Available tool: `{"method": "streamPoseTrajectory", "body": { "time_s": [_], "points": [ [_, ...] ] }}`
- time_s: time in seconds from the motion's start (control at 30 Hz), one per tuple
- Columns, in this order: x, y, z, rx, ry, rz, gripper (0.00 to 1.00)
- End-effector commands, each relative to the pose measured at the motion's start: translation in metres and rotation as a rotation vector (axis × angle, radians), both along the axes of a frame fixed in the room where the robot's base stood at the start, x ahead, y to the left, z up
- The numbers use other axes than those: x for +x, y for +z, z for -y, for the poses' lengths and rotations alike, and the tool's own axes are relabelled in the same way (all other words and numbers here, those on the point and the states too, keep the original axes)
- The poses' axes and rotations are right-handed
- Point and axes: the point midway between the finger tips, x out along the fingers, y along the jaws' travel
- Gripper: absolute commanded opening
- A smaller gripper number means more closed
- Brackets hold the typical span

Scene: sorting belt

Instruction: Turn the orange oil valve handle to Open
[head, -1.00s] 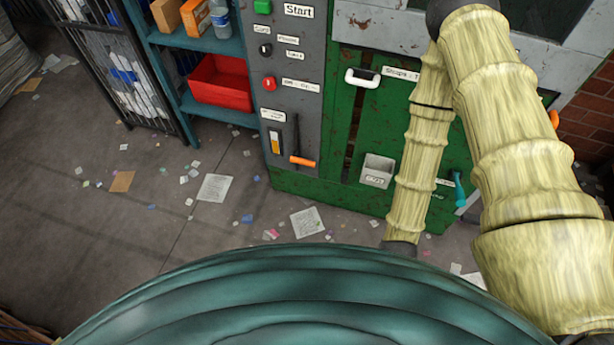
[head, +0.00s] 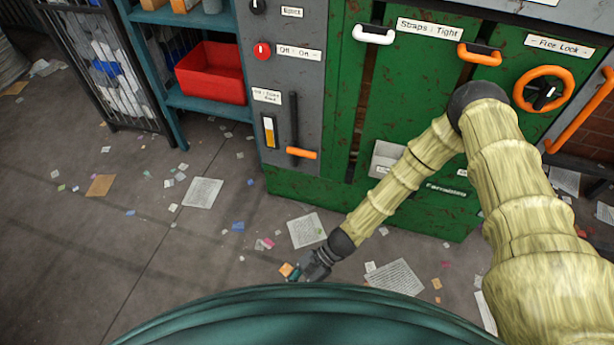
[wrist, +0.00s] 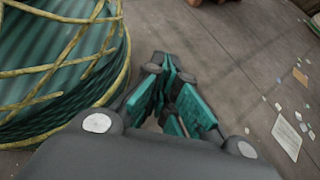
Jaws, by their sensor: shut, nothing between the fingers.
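An orange handle (head: 301,153) sits at the bottom end of a dark upright bar on the grey panel. A small label (head: 267,96) is above it, its print hard to read, and a yellow gauge (head: 269,131) is on its left. My gripper (head: 300,271) is low over the floor in front of the machine, below and well apart from the handle. In the wrist view my gripper (wrist: 172,95) has its teal fingers together, with nothing between them. The wrist view shows no handle.
The green machine (head: 400,200) carries a white handle (head: 374,34), an orange handle (head: 479,53) and an orange wheel (head: 543,89). A blue shelf (head: 205,107) holds a red bin (head: 211,73). Scraps of paper lie on the floor, otherwise clear before the panel.

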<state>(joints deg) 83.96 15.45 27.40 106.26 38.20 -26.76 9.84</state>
Motion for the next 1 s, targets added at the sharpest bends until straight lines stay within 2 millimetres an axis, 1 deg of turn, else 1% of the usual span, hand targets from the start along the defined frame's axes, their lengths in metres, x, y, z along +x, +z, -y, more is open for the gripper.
{"method": "streamPoseTrajectory", "body": {
  "time_s": [0.03,0.17,0.2,0.27,0.3,0.47,0.5,0.63,0.77,0.87,0.9,0.97,1.0],
  "points": [
    [0.014,-0.020,-0.010,0.039,-0.045,-0.030,0.00],
    [0.052,-0.033,-0.033,0.150,-0.155,-0.110,0.00],
    [0.065,-0.035,-0.038,0.188,-0.190,-0.132,0.00],
    [0.085,-0.040,-0.045,0.243,-0.240,-0.164,0.00],
    [0.099,-0.042,-0.049,0.283,-0.273,-0.186,0.00],
    [0.157,-0.050,-0.054,0.447,-0.404,-0.257,0.00],
    [0.172,-0.052,-0.052,0.489,-0.435,-0.272,0.00],
    [0.220,-0.056,-0.042,0.629,-0.532,-0.313,0.00],
    [0.266,-0.061,-0.022,0.771,-0.621,-0.338,0.00],
    [0.300,-0.065,0.000,0.885,-0.685,-0.350,0.00],
    [0.314,-0.068,0.011,0.932,-0.711,-0.351,0.00],
    [0.332,-0.071,0.028,1.004,-0.748,-0.351,0.00],
    [0.344,-0.073,0.040,1.049,-0.769,-0.350,0.00]
  ]
}}
